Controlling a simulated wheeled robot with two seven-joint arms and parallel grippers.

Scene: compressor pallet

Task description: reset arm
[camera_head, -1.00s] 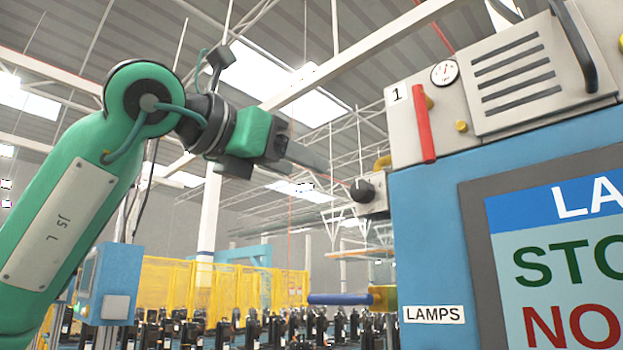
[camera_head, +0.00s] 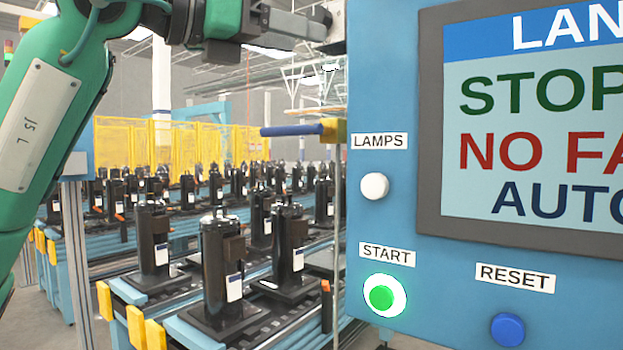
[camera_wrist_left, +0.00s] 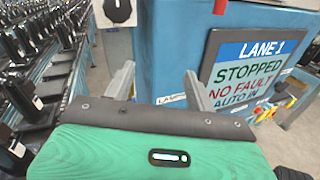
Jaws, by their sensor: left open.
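My left gripper (camera_head: 312,22) is at the top of the head view, pointing right toward the blue control panel (camera_head: 400,225), with its fingers partly cut off by the frame edge. In the left wrist view my left gripper (camera_wrist_left: 158,85) has its two grey fingers apart with nothing between them. The panel's blue side lies beyond the fingers; whether they touch it I cannot tell. My right gripper is not in view.
The panel carries a screen (camera_head: 540,125) reading STOPPED, a white LAMPS button (camera_head: 375,186), a green START button (camera_head: 381,298) and a blue RESET button (camera_head: 508,329). Several black compressors (camera_head: 222,265) stand on blue conveyors at left. A yellow fence (camera_head: 200,142) is behind.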

